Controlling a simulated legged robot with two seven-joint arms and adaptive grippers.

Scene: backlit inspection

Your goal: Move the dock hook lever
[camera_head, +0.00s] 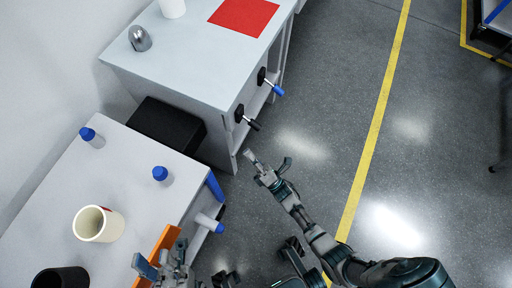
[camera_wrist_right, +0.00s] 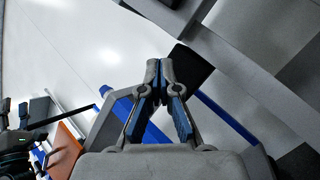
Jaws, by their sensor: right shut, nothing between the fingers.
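Two levers stick out from the front side of the far cabinet: one with a blue grip (camera_head: 272,85) and one with a black grip (camera_head: 247,119). I cannot tell which is the dock hook lever. My right gripper (camera_head: 266,161) is below and right of the black-grip lever in the head view, apart from it over the floor. In the right wrist view its fingertips (camera_wrist_right: 159,66) meet with nothing between them. My left gripper (camera_head: 164,264) is at the bottom of the head view, beside an orange panel (camera_head: 158,252); its finger opening is unclear.
The near table (camera_head: 130,165) holds two blue-topped pegs, a cream cup (camera_head: 98,223) and a black cup (camera_head: 61,279). A white cylinder with a blue end (camera_head: 209,222) sticks out from its edge. The far cabinet top (camera_head: 185,60) bears a red mat (camera_head: 244,15). Open floor lies right.

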